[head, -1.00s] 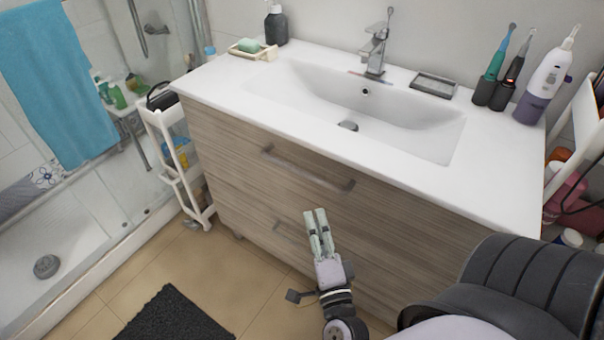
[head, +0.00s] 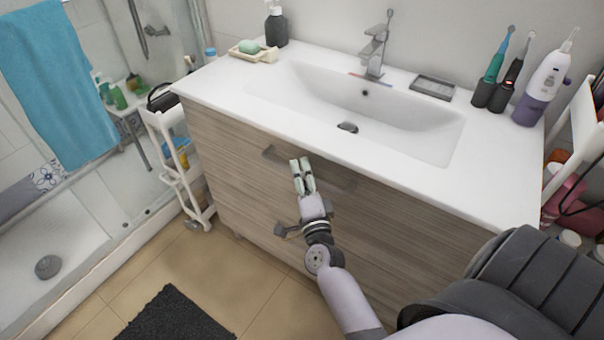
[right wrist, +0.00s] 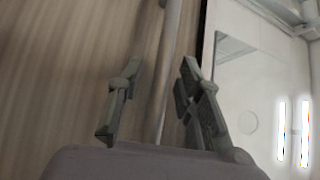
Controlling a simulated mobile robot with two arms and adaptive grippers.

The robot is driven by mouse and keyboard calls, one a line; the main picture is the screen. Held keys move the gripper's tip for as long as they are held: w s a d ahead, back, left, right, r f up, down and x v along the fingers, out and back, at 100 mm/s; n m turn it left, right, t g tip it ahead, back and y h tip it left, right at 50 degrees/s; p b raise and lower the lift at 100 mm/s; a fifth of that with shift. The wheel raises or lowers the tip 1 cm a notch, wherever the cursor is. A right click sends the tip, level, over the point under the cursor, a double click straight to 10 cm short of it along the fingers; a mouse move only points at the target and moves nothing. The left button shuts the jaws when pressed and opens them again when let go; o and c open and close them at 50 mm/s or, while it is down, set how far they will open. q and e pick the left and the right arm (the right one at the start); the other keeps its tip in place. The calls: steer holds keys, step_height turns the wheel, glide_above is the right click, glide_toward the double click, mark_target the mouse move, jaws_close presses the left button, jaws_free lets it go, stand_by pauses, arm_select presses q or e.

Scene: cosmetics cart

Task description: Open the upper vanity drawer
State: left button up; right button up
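The upper vanity drawer (head: 225,137) is a wood-grain front below the white countertop, and it looks closed. Its grey bar handle (head: 333,181) runs across the front, partly hidden by my right gripper (head: 301,163). The right gripper is at the handle's middle, fingers pointing up toward the drawer front. In the right wrist view, the right gripper's two fingers (right wrist: 158,103) are apart, and the handle bar (right wrist: 165,65) passes between them with gaps visible. My left gripper is not in view.
The countertop (head: 220,85) with its sink overhangs the drawer. A lower drawer handle (head: 288,230) is beside my right wrist. A white cart (head: 168,135) stands left of the vanity. A dark mat (head: 175,318) lies on the floor in front.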

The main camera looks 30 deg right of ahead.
steer(key=shift+c, duration=0.4)
jaws_close()
stand_by(0.4)
